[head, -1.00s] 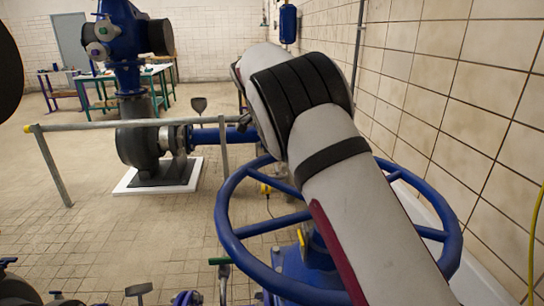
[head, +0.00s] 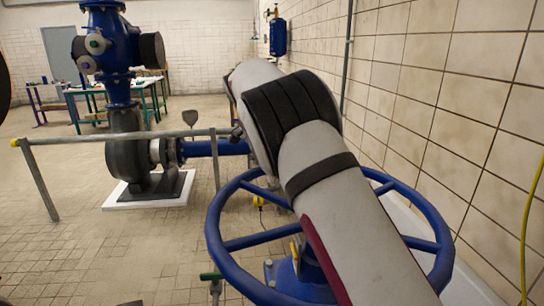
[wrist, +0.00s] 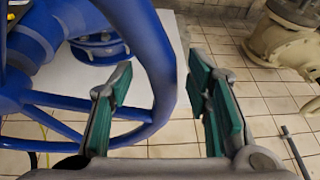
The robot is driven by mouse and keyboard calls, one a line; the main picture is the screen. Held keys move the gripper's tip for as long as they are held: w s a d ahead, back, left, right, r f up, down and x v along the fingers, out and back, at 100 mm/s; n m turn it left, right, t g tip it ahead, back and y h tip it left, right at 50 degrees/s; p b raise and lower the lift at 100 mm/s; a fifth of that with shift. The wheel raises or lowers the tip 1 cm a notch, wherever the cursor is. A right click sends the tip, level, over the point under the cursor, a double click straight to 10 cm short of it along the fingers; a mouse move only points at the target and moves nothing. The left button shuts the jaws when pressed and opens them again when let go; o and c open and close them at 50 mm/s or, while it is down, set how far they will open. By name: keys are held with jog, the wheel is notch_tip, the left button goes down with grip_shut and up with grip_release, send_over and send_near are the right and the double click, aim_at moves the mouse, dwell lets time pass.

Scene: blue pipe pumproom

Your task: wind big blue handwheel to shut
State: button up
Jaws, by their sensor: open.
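The big blue handwheel (head: 229,268) lies nearly level in the lower middle of the head view, with my arm crossing over it and hiding part of its rim and hub. In the wrist view its rim (wrist: 162,70) is large and close, running down between the two green-padded fingers of my gripper (wrist: 160,112). The fingers stand apart, one on each side of the rim's curve. I cannot tell whether either pad touches the rim. My gripper is hidden in the head view.
A tiled wall (head: 450,110) runs close along the right. A yellow hose (head: 530,220) hangs at the right. Open floor lies at left.

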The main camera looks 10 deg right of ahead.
jog(key=v, duration=1.2)
jog(key=shift+f, duration=0.1)
jog(key=s+d+r+g+y+p, duration=0.15)
jog(key=s+d+r+p, duration=0.25)
jog(key=s+d+p, duration=0.75)
jog(key=s+d+f+y+p, duration=0.1)
jog(key=s+d+p, duration=0.25)
jog(key=s, duration=1.15)
jog(key=s+d+y+p, duration=0.25)
jog(key=s+p, duration=0.25)
jog(key=s, duration=1.1)
jog(key=shift+g+h, duration=0.25)
jog(key=shift+h, duration=0.05)
jog(key=f, duration=1.4)
jog(key=shift+s+d+f+p, duration=0.1)
jog(key=shift+s+d+p, duration=0.2)
jog(key=shift+d, duration=0.1)
